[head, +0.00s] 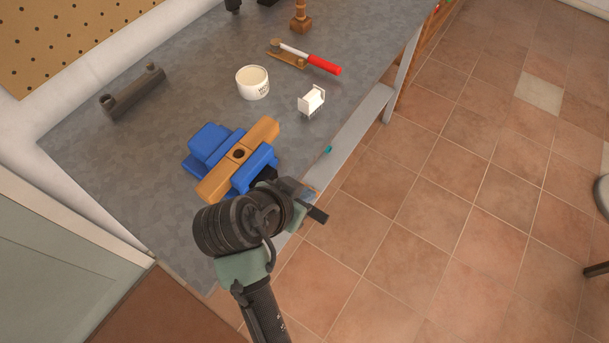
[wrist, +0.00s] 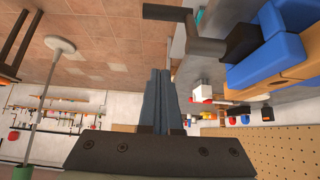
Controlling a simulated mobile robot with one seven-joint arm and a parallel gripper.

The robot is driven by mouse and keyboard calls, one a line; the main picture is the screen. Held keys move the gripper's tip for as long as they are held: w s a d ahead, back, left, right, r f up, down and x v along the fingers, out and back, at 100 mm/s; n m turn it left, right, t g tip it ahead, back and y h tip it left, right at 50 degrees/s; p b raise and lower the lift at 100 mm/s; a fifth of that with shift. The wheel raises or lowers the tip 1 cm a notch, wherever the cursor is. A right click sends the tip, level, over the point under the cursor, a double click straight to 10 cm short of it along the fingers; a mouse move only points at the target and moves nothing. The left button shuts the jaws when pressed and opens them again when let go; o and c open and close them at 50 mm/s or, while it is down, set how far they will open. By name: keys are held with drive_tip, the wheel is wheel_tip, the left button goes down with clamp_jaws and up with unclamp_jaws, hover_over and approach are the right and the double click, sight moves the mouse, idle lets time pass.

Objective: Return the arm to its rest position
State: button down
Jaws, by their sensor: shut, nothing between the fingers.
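My gripper (wrist: 160,74) is shut and empty in the wrist view, its two dark fingers side by side in the lower middle. In the head view my wrist is beside the front edge of the bench, over the near end of a blue vise (head: 208,140) with a wooden block (head: 262,131) in its jaws. My arm hides part of the vise's near side. In the wrist view the vise (wrist: 262,66) is at the upper right, apart from the fingers, with its dark bar handle (wrist: 185,14) above them.
The tiled floor (head: 440,230) to the right is mostly clear. A pegboard (wrist: 285,150) shows in the wrist view.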

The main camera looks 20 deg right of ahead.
drive_tip(key=w+a+r+n+t+y, duration=0.1)
drive_tip(key=w+a+r+n+t, duration=0.15)
drive_tip(key=w+r, duration=0.4)
drive_tip(key=w+a+r+n+t+y, duration=0.1)
drive_tip(key=w+r+t, duration=0.25)
drive_tip(key=r, duration=0.65)
wheel_tip(320, 180, up, 19)
drive_tip(key=a+n+t+y, duration=0.1)
drive_tip(key=a+n+t, duration=0.2)
drive_tip(key=t, duration=0.5)
drive_tip(key=s+a+r+n+t+y, duration=0.1)
drive_tip(key=s+r+t, duration=0.3)
drive_tip(key=r, duration=0.6)
drive_tip(key=s+a+r+n+t+y, duration=0.1)
drive_tip(key=s+r+n+t+y, duration=0.1)
drive_tip(key=s+r, duration=0.5)
wheel_tip(320, 180, up, 4)
drive_tip(key=shift+s+a+r+n+t, duration=0.25)
drive_tip(key=shift+n+t, duration=0.2)
drive_tip(key=shift+t, duration=0.75)
